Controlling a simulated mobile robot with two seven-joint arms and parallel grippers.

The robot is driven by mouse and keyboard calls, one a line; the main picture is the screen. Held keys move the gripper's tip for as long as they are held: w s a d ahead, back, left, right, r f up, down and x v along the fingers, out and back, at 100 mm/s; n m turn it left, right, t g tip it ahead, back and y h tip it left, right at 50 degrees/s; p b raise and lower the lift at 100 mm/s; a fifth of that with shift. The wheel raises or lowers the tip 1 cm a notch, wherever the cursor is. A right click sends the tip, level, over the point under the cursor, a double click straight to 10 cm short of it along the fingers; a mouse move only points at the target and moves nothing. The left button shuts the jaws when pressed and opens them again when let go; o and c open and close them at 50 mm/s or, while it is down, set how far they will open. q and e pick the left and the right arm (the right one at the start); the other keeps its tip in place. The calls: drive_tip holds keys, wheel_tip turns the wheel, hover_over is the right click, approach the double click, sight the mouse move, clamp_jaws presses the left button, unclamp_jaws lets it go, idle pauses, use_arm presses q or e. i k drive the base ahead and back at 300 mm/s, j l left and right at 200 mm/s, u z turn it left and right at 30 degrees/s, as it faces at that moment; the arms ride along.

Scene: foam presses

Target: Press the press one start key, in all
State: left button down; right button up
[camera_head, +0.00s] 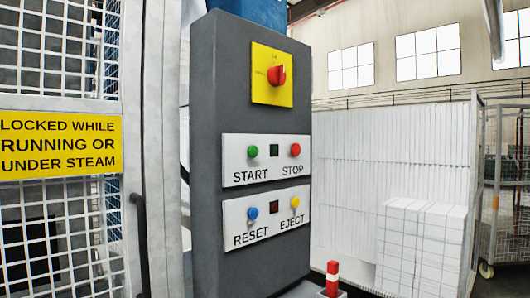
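A dark grey control box (212,110) stands in the middle of the head view. Its upper white plate (267,172) carries a green START key (252,151) on the left and a red STOP key (295,150) on the right. A small dark square sits between them. The lower white plate (263,228) carries a blue RESET key (253,213) and a yellow EJECT key (295,202), also with a small dark square between. Above is a red rotary switch (277,75) on a yellow plate (269,94). Neither of my grippers is in view.
A white mesh guard (60,50) with a yellow "locked while running or under steam" sign (60,145) stands at left. A red-and-white post (332,278) is low beside the box. White stacked blocks (420,245) and a wheeled mesh cage (505,190) stand at right.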

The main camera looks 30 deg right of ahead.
sight(253, 150)
drive_tip(key=l, duration=2)
drive_tip(key=i+u, duration=0.05)
drive_tip(key=i, duration=0.05)
